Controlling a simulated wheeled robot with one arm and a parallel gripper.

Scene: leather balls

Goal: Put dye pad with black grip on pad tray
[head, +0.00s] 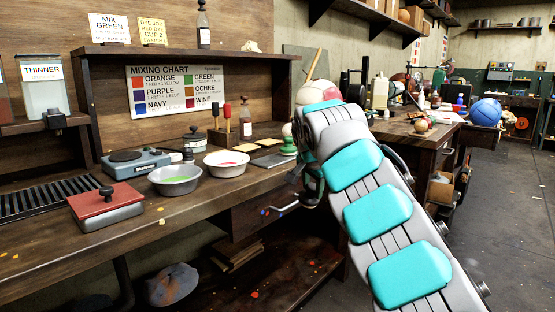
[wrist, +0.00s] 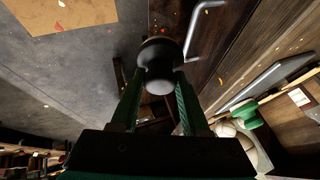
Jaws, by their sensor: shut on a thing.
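My gripper (wrist: 155,88) is shut on a dark, rounded thing with a paler end face (wrist: 157,63), seen in the wrist view; it looks like the dye pad with the black grip. In the head view my gripper (head: 312,182) is mostly hidden behind my arm, in front of the workbench edge, and the held thing cannot be made out. A dark flat board or tray (head: 268,162) lies at the bench's right front, partly hidden by my arm; I cannot tell surely that it is the pad tray. A green-topped thing (head: 287,147) stands beside it.
A white bowl (head: 226,172), a grey bowl with green dye (head: 175,188) and a red-topped box with a black knob (head: 107,203) stand on the bench. The floor at right is open.

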